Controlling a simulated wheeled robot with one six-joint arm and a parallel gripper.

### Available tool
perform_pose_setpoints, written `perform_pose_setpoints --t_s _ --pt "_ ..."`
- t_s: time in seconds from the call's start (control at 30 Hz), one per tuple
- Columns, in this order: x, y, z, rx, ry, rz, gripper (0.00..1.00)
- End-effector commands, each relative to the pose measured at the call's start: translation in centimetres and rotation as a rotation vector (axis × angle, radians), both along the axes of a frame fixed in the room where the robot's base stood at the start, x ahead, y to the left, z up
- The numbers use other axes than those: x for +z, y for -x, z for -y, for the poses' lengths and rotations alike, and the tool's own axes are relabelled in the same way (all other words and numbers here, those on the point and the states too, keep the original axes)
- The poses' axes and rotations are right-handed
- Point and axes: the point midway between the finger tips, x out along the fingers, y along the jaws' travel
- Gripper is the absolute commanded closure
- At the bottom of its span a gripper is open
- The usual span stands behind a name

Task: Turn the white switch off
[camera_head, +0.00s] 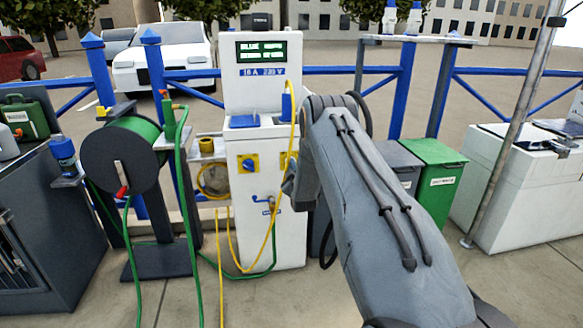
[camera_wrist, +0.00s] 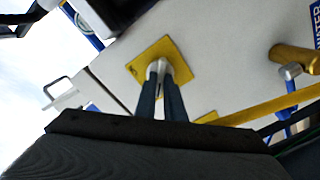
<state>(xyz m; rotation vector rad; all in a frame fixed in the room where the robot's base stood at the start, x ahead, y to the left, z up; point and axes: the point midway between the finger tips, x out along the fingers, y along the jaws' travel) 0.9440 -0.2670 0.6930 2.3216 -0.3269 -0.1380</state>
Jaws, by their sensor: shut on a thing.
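The white switch (camera_wrist: 153,68) sits on a square yellow plate (camera_wrist: 139,69) on the white front of the service pedestal in the wrist view. My gripper (camera_wrist: 158,75) is closed around the switch, one finger on each side, with the tips close to the plate. The switch's on or off position cannot be told. In the head view, part of a yellow plate (camera_head: 283,161) shows at the right of the pedestal (camera_head: 262,215). My arm hides the white switch there.
A blue knob (camera_head: 248,164) on another yellow plate is left of the switch. A yellow cable (camera_head: 275,240) hangs down the pedestal's front. A brass tap (camera_wrist: 292,59) is close to my gripper. A green hose reel (camera_head: 125,160) stands left; a green bin (camera_head: 436,185) stands right.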

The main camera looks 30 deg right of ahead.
Motion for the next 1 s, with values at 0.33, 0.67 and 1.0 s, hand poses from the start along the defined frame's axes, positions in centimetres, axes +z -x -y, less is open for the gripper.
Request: perform_pose_setpoints --t_s 0.33,0.67,1.0 --pt "-0.1 0.1 0.1 -0.001 0.0 -0.001 0.72" --pt "0.0 0.9 -0.2 -0.001 -0.002 -0.002 0.72" --pt "-0.1 6.0 -1.5 -0.002 -0.001 -0.003 0.72"
